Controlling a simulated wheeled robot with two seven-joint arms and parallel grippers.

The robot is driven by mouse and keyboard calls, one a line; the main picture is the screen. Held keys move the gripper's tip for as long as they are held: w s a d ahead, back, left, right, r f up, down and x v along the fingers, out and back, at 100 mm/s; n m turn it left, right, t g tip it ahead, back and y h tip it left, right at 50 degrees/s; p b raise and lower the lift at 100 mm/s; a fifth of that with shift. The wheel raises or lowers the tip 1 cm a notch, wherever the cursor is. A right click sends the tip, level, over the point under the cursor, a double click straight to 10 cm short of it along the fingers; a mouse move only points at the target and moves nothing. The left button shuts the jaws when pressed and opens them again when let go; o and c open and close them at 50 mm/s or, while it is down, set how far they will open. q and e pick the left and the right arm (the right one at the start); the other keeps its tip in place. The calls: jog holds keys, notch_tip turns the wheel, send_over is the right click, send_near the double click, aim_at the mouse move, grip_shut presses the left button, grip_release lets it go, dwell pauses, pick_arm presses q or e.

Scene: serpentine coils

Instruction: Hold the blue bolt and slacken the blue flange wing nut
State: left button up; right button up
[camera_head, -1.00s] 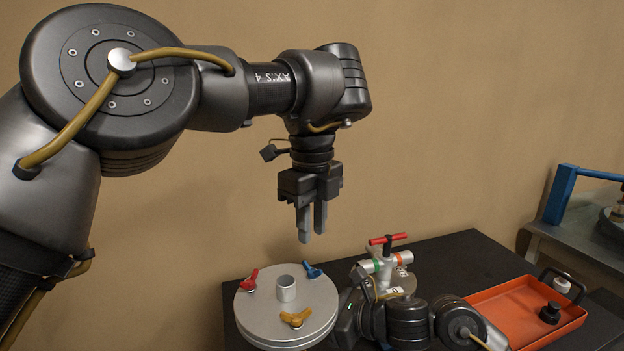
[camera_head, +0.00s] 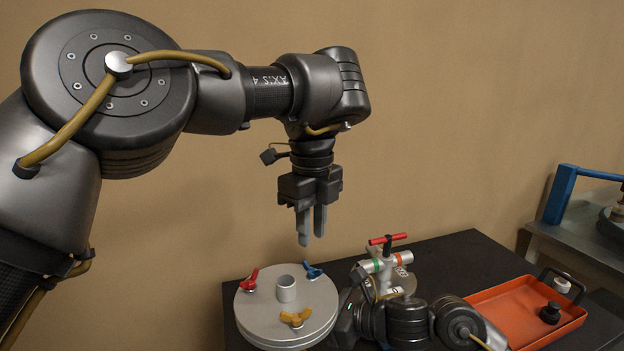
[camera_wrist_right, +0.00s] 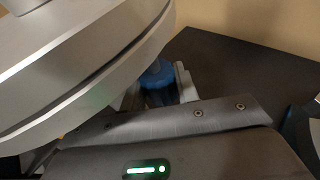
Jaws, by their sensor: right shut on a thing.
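The blue flange wing nut (camera_head: 313,270) sits on the far right part of the round grey flange (camera_head: 262,311). My left gripper (camera_head: 312,238) hangs above it, pointing down. Its two fingers are apart with nothing between them. In the right wrist view the blue bolt (camera_wrist_right: 158,78) shows under the flange's rim (camera_wrist_right: 120,85). My right gripper (camera_wrist_right: 160,92) is shut on the bolt from below and beside the rim. In the head view the bolt and the right gripper's fingers are hidden by the flange.
A red wing nut (camera_head: 250,281) and a yellow one (camera_head: 296,318) are on the flange, around a central pipe stub (camera_head: 286,290). A valve with a red handle (camera_head: 388,239) stands to the right. An orange tray (camera_head: 500,309) lies farther right on the black table (camera_head: 470,255).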

aim_at(312, 264)
pick_arm(q)
jog(key=shift+f, duration=3.2)
grip_shut()
